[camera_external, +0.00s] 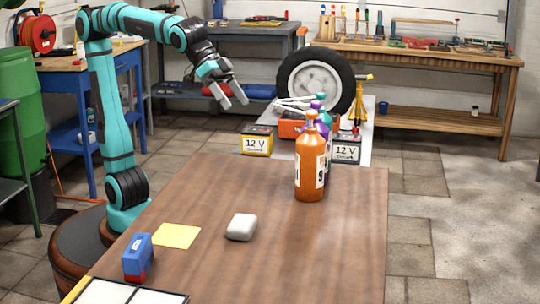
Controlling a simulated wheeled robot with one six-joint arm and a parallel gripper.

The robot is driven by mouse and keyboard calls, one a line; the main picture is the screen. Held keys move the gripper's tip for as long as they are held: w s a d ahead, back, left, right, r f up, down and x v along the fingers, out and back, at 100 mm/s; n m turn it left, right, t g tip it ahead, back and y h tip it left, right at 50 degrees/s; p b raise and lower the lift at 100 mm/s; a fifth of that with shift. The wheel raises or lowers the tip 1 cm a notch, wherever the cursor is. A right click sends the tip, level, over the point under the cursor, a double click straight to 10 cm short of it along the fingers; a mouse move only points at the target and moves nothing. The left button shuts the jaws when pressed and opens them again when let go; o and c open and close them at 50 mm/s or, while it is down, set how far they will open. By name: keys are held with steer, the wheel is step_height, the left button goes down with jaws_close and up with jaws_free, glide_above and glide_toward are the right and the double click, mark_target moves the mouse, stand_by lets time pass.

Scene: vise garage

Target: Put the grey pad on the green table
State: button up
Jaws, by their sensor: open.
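A light grey, rounded block (241,227), which looks like the grey pad, lies on the brown wooden table (340,260) near its middle. My gripper (234,101) is open and empty, with its fingers pointing down. It is high up, above and behind the grey pad and well apart from it. A table with green legs (24,165) is cut off by the left edge; only part of its top and legs shows, and I cannot tell whether it is the green table.
A yellow sheet (176,236) and a blue-and-red block (137,257) lie left of the pad. An orange bottle (310,165) stands at the table's back right, with other bottles behind it. 12 V batteries (257,141) stand beyond the table. The table's right front is clear.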

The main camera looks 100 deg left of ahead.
steer(key=d+f+g+y, duration=0.1)
steer(key=d+f+g, duration=0.15)
steer(key=d, duration=0.75)
steer(key=d+f+g+y, duration=0.15)
steer(key=d+f, duration=0.25)
steer(key=d, duration=0.5)
glide_above(238, 221)
steer(key=s, duration=0.2)
steer(key=f, duration=1.1)
steer(key=shift+s+a+f, duration=0.2)
steer(key=shift+a+f, duration=0.1)
steer(key=shift+a, duration=0.1)
steer(key=shift+d+x, duration=0.15)
steer(key=shift+x, duration=1.2)
steer(key=shift+d+x, duration=0.15)
steer(key=shift+x, duration=1.25)
steer(key=shift+w+r+t, duration=0.1)
steer(key=shift+w+t, duration=0.05)
steer(key=shift+t, duration=0.15)
steer(key=shift+c, duration=0.2)
steer(key=c, duration=1)
steer(key=shift+r, duration=0.1)
steer(key=shift+c, duration=0.2)
